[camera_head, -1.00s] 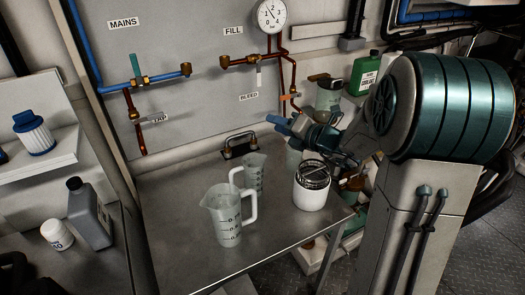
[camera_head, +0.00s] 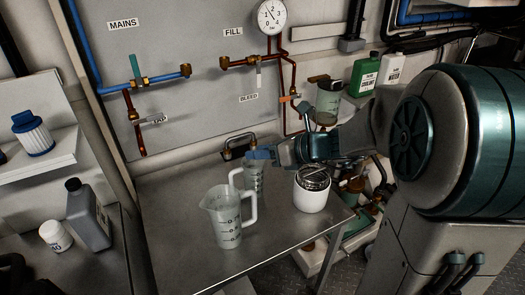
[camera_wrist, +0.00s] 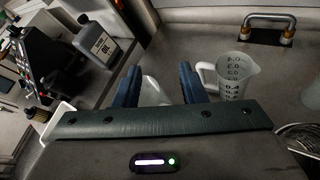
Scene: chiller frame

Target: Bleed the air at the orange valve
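The orange valve handle (camera_head: 289,98) is on the copper pipe beside the BLEED label (camera_head: 249,98) on the wall panel. My gripper (camera_head: 260,154) is below and left of it, over the bench at the smaller clear jug (camera_head: 254,177), partly covering that jug. In the wrist view my gripper (camera_wrist: 158,80) has its two blue fingers apart, with nothing gripped. The smaller jug (camera_wrist: 238,76) stands right of the fingers there. The larger jug (camera_head: 226,220) stands nearer the bench front; a pale piece of a jug shows between the fingers, mostly hidden.
A white container with a wire top (camera_head: 311,192) stands right on the bench (camera_head: 180,250). A grey bottle (camera_head: 88,215) is left. Blue MAINS and copper FILL pipes run above. The bench's front left is clear.

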